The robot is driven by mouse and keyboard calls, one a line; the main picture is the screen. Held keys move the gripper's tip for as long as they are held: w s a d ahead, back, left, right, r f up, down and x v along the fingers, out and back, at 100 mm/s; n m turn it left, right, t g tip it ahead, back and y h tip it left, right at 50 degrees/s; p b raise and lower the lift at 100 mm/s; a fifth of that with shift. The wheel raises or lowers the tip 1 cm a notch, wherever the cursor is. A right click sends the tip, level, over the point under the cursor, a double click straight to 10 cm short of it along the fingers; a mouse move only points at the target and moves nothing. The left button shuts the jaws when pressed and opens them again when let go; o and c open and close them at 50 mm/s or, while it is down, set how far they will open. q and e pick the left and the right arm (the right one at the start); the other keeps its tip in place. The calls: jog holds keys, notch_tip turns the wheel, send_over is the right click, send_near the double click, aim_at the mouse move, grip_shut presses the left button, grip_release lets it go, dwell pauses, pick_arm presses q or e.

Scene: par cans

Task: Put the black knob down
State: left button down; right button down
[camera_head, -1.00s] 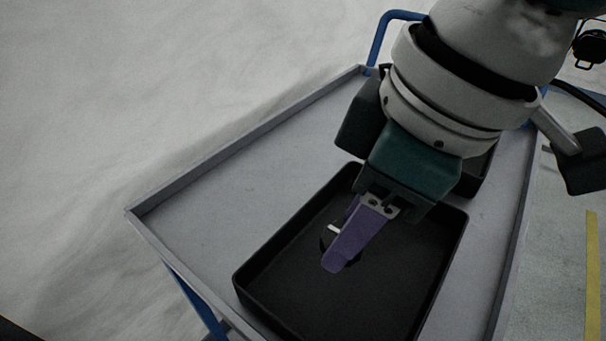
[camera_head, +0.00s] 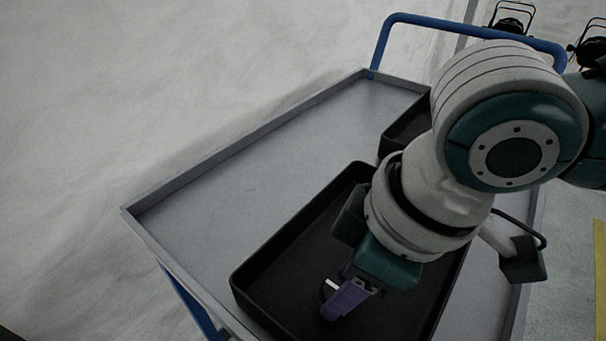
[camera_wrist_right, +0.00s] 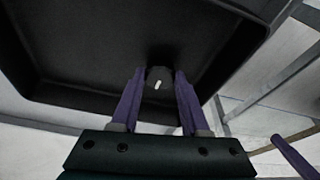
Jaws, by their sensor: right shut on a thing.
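The black knob (camera_wrist_right: 159,79) has a white mark on it and sits between the purple fingertips of my right gripper (camera_wrist_right: 157,88) in the right wrist view. In the head view my right gripper (camera_head: 340,299) points down inside the black tray (camera_head: 290,235), and the knob (camera_head: 326,290) shows only in small part beside the fingers. The gripper is shut on the knob. I cannot tell whether the knob touches the tray floor. My left gripper is not in view.
The tray stands on a grey cart top (camera_head: 250,170) with a raised rim and a blue handle (camera_head: 460,25). A second black tray (camera_head: 402,125) lies behind, partly hidden by my arm. Stage lights (camera_head: 511,18) hang beyond the cart. The cart's left part is clear.

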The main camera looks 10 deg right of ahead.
jog(key=shift+c, duration=2)
grip_release()
jog(key=p+v, duration=0.3)
jog(key=v, duration=0.9)
jog(key=s+a+t+y, duration=0.1)
jog(key=s+a+y, duration=0.1)
jog(key=a, duration=0.3)
jog(key=s+d+f+m+h, duration=0.2)
jog(key=s+d+f+m, duration=0.1)
jog(key=s+d+m, duration=0.1)
jog(key=s+d+f+m+h, duration=0.2)
jog(key=s+d+f+m, duration=0.1)
jog(key=d, duration=0.4)
jog(key=shift+s+d+m+t, duration=0.2)
jog(key=shift+s+m+t, duration=0.1)
jog(key=shift+s+m, duration=0.2)
